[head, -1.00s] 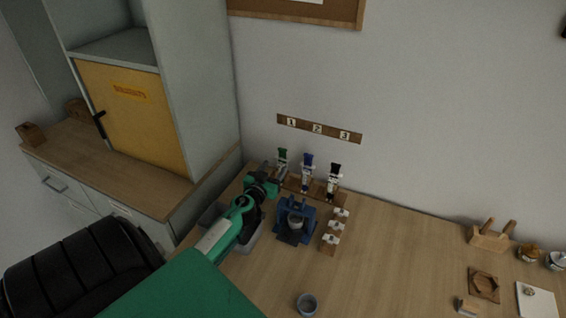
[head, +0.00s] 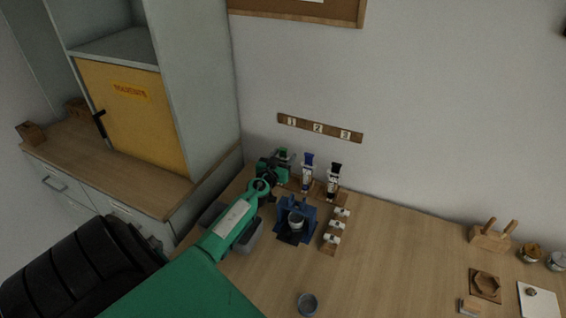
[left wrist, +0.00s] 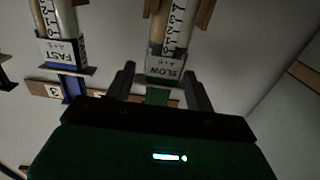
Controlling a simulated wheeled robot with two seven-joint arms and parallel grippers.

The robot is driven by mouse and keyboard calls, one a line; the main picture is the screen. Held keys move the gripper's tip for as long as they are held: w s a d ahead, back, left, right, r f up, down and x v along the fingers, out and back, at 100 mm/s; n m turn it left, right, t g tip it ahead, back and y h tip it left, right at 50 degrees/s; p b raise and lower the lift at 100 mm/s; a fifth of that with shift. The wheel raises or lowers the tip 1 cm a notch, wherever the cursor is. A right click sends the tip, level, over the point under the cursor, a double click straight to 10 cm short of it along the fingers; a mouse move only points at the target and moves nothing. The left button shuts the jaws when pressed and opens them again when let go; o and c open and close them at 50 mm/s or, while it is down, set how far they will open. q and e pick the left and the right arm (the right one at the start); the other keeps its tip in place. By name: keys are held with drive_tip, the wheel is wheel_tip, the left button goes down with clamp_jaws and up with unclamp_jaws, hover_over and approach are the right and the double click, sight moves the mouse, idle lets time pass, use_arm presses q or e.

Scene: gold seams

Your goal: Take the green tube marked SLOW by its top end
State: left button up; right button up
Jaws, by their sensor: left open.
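The green tube marked SLOW (head: 284,151) stands in a wooden rack near the wall, leftmost of three tubes, mostly hidden behind my left gripper (head: 274,171) in the head view. In the left wrist view, which looks upside down, its SLOW label (left wrist: 164,66) and green top end (left wrist: 157,96) show between the two fingers of my left gripper (left wrist: 159,76). The fingers are open, one on each side, with gaps showing; I cannot tell exact depth. My right gripper is not in view.
The blue tube marked FAST (left wrist: 62,50) stands beside it; it also shows in the head view (head: 307,172). A black-topped tube (head: 333,182) is further right. A blue stand with a cup (head: 296,222) and a grey bin (head: 247,238) are nearer. The table's middle right is clear.

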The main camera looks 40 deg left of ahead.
use_arm(q)
drive_tip(key=c, duration=0.6)
drive_tip(key=shift+r, duration=0.2)
